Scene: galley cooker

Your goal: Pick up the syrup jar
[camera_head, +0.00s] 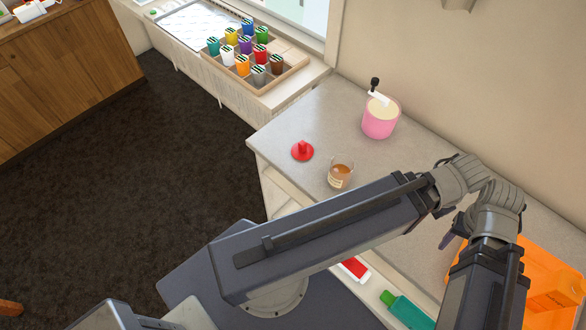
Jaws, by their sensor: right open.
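The syrup jar (340,176) looks like a small clear glass with amber-brown contents and a pale label. It stands upright on the grey counter (318,115), near its front edge. A red lid-like disc with a knob (302,151) lies to its left, apart from it. My right arm's long link passes just in front of the jar and may hide a little of its base. My right gripper (450,234) is open, right of and below the jar in the picture, clear of it and mostly hidden behind my arm. My left gripper is out of view.
A pink pot (381,118) with cream contents and a dark-handled tool stands behind the jar. An orange container (538,262) is at the right. A teal bottle (407,309) and a red-and-white item (355,268) sit below the counter edge. A compartmented tray (292,70) holds several coloured cups.

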